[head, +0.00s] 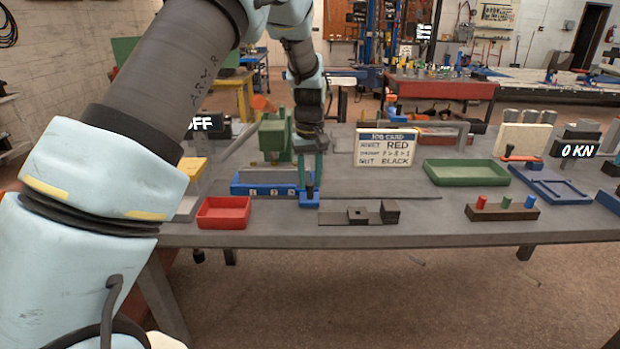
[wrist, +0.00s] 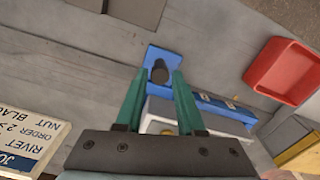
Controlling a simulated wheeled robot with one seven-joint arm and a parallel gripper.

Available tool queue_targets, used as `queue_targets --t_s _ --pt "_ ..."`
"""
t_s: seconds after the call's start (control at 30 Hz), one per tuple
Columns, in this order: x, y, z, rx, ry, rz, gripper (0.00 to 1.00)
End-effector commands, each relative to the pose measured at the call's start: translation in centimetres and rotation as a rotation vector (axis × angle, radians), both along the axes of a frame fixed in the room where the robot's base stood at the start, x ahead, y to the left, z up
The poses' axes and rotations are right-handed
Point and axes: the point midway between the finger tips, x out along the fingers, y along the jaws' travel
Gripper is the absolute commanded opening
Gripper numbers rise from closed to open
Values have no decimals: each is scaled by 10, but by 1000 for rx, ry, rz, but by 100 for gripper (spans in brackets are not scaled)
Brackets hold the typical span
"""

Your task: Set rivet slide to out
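The blue base marked 1, 2, 3 (head: 262,189) stands below a green press (head: 275,140) on the bench. At its right end a blue slide plate (head: 309,202) with a dark knob sticks out toward the bench front. In the wrist view the blue plate (wrist: 161,54) carries the dark knob (wrist: 159,73). My gripper (head: 311,184) points down over the plate. In the wrist view its green fingers (wrist: 159,78) are apart, one on each side of the knob, with small gaps showing. Whether the fingertips reach fully down around the knob is unclear.
A red tray (head: 223,213) lies left of the base. A dark metal fixture (head: 358,215) lies to the right, in front of a job card (head: 385,147). A green tray (head: 466,173) and a block with coloured pegs (head: 502,211) stand farther right. The bench front edge is close.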

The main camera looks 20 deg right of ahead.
Motion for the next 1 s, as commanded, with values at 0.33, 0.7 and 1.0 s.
queue_targets --t_s 0.33,0.7,1.0 --pt "0 0 0 0 0 0 0" --pt "0 0 0 0 0 0 0" --pt "0 0 0 0 0 0 0"
